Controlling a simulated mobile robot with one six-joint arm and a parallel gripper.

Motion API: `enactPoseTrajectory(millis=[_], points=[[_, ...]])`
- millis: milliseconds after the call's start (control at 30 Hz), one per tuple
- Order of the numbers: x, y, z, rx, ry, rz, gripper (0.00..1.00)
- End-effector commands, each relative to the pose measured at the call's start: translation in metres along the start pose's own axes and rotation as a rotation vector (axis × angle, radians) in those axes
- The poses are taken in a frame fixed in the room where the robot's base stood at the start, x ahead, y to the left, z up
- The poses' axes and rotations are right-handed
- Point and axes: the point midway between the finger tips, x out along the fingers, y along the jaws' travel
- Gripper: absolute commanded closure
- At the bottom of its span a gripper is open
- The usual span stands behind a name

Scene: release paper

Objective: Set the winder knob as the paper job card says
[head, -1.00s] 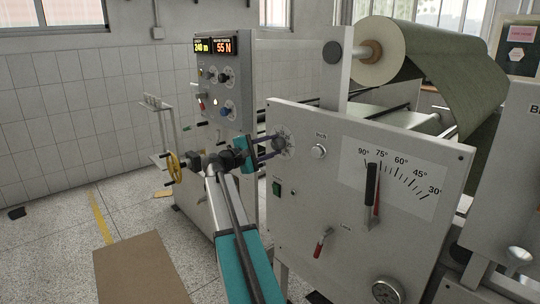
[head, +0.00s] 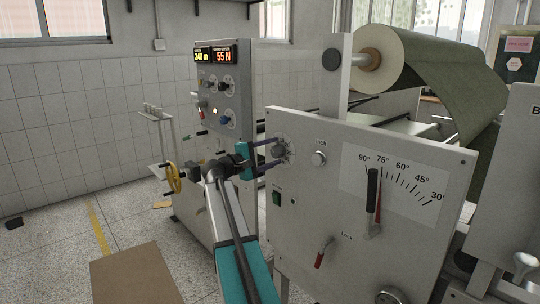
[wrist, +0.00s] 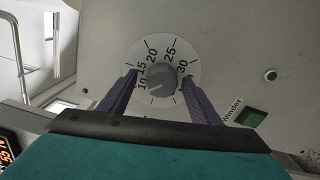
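The winder knob (wrist: 161,77) is a round grey knob on a white dial (wrist: 143,50) marked from 10 to 30; a pale mark on it seems to face the low end, but I cannot read it surely. In the head view the knob (head: 279,151) sits at the panel's upper left. My gripper (wrist: 160,77) is open, its two purple fingers on either side of the knob with gaps showing. In the head view my gripper (head: 276,152) reaches the dial from the left. A pink card (head: 519,44) hangs at the right; its text is too small to read.
The grey panel (head: 310,220) carries a button (head: 319,158), a green switch (head: 277,194), a red-handled lever (head: 320,259) and an angle lever (head: 373,190). The control cabinet (head: 222,100) stands behind my gripper, its displays lit. A paper roll (head: 420,65) is above.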

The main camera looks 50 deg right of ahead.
Motion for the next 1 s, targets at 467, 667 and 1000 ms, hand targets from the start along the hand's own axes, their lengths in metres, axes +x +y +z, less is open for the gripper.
enactPoseTrajectory(millis=[467, 667, 1000], points=[[-0.010, -0.003, 0.000, -0.001, 0.000, -0.005, 0.43], [-0.032, -0.003, 0.000, 0.000, 0.002, -0.004, 0.43], [-0.086, -0.003, 0.000, 0.000, 0.002, -0.003, 0.43]])
